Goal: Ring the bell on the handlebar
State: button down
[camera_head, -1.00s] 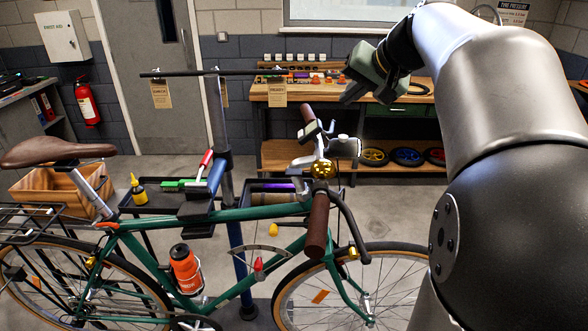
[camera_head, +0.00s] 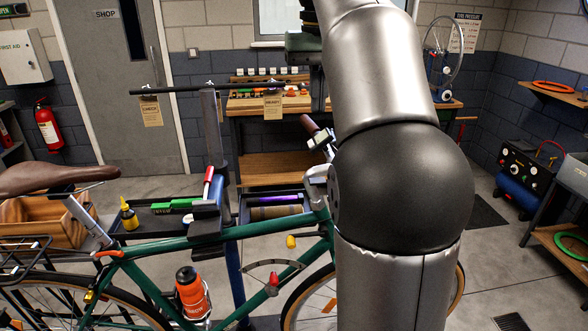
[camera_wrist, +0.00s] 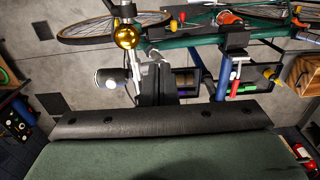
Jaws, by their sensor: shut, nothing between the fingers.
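The bell (camera_wrist: 128,36) is a shiny gold dome on the handlebar, left of centre in the upper part of the wrist view. My gripper (camera_wrist: 157,72) shows there as dark, closed fingers, with the bell up and left of them in the picture; I see no contact. In the head view, my arm hides the bell and most of the handlebar (camera_head: 319,138); one grip and a brake lever still show. Only a green part of my gripper's housing shows there at the top, and its fingertips are hidden.
The green bike (camera_head: 185,240) hangs in a repair stand (camera_head: 216,130) with a tool tray (camera_head: 160,214). A workbench (camera_head: 270,103) stands behind it. An air compressor (camera_head: 520,180) and a shelf (camera_head: 565,240) are at the right. Floor between bike and compressor is open.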

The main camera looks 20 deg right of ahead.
aim_at(317, 180)
jog(key=shift+s+d+r, duration=0.1)
jog(key=shift+s+d, duration=0.05)
jog(key=shift+s, duration=0.05)
notch_tip(317, 180, down, 14)
jog(key=shift+b, duration=0.75)
